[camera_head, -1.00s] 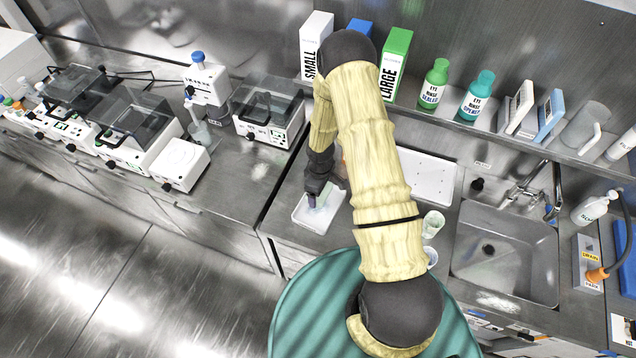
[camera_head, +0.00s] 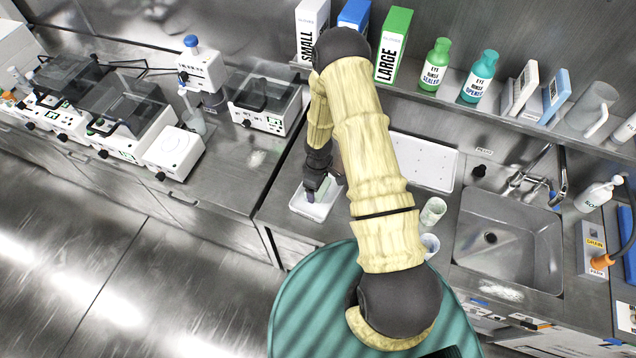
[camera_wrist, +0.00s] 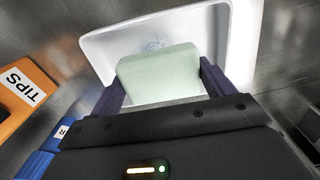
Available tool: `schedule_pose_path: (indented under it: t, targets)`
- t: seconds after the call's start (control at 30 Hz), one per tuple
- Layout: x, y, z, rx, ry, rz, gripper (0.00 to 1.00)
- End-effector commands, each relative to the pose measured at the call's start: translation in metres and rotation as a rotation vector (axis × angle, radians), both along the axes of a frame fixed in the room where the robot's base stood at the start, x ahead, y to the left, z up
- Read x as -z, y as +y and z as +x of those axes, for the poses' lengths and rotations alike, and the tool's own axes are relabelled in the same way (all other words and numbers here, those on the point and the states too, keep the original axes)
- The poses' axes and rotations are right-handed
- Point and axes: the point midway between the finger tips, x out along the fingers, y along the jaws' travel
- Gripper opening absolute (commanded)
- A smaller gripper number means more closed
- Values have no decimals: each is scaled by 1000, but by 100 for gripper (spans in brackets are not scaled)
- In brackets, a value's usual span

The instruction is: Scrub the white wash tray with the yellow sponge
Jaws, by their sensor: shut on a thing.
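The white wash tray (camera_head: 325,213) sits on the counter left of my arm, near the front edge. It also shows in the wrist view (camera_wrist: 246,35), with faint speckled marks on its floor. My gripper (camera_wrist: 160,82) is shut on a pale green, block-shaped sponge (camera_wrist: 158,72), its dark purple fingers on either side. The sponge looks pale green here rather than yellow. In the head view my gripper (camera_head: 312,192) points down inside the tray's outline. I cannot tell whether the sponge touches the tray floor. My arm hides part of the counter behind the tray.
An orange box marked TIPS (camera_wrist: 22,92) and a blue box (camera_wrist: 38,150) lie left of the tray in the wrist view. A white drainboard (camera_head: 425,165), cups (camera_head: 433,211) and the sink (camera_head: 508,245) are to the right. Bare counter (camera_head: 232,185) lies to the left.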

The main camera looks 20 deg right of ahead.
Motion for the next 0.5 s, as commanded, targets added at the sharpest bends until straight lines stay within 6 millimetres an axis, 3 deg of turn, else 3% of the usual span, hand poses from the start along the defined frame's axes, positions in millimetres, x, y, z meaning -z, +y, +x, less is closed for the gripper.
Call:
schedule_pose_path:
  t: [0.2,0.5]
  targets:
    - [17,0,0,-1,-1,-1,63]
    - [19,0,0,0,-1,0,63]
